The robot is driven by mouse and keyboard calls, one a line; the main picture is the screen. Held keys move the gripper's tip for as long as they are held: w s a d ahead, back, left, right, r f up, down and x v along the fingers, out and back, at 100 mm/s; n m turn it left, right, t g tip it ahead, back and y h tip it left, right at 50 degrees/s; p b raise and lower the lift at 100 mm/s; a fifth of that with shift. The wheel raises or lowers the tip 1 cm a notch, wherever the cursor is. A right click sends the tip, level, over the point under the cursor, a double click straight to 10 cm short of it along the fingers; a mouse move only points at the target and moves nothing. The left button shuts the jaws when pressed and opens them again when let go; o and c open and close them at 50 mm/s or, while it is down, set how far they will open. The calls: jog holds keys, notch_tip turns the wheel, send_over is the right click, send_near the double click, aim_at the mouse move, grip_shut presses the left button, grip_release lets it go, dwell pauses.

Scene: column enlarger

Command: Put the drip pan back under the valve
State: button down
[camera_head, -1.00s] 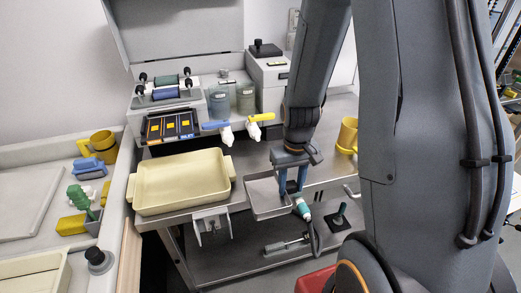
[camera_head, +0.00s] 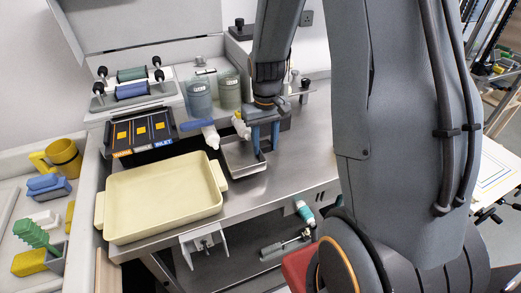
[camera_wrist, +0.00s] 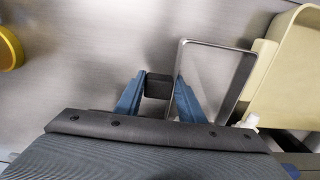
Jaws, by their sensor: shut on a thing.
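The drip pan (camera_head: 240,160) is a shallow grey metal tray on or just above the steel bench, right of the cream tray. In the wrist view, its thin rim (camera_wrist: 216,43) shows right of my fingers. My gripper (camera_head: 263,138) is shut on the pan's black grip block (camera_wrist: 158,86), seen between the two blue fingers. The valve with a blue lever (camera_head: 197,125) and white spout is left of the pan. The yellow-levered valve (camera_head: 240,118) has its white spout just above the pan's back part. I cannot tell whether the pan touches the bench.
The large cream tray (camera_head: 160,197) stands close on the pan's left. Two grey-green tanks (camera_head: 199,97) stand behind the valves. A yellow mug (camera_wrist: 8,48) is at the wrist view's left edge. Bare steel bench (camera_head: 300,160) lies right of my gripper.

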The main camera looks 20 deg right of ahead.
jog(key=shift+a+f+b, duration=0.15)
jog(key=shift+f+b, duration=0.6)
jog(key=shift+f, duration=0.15)
jog(key=shift+a+f+b, duration=0.15)
jog(key=shift+f+b, duration=0.6)
jog(key=shift+f, duration=0.1)
jog(key=c, duration=1.2)
grip_release()
jog(key=shift+f, duration=0.1)
notch_tip(320, 180, up, 11)
jog(key=shift+r+b, duration=0.1)
jog(key=shift+b, duration=1.1)
jog(key=shift+r, duration=0.25)
jog(key=shift+s+a+r, duration=0.1)
jog(key=shift+s, duration=0.1)
jog(key=shift+t, duration=0.6)
jog(key=s+a+f, duration=0.2)
jog(key=s, duration=0.1)
jog(key=s+a+f, duration=0.2)
jog(key=s, duration=0.2)
jog(key=s+a+f, duration=0.1)
jog(key=s+f, duration=0.1)
jog(key=s, duration=0.2)
jog(key=shift+s+a, duration=0.25)
jog(key=shift+a, duration=0.15)
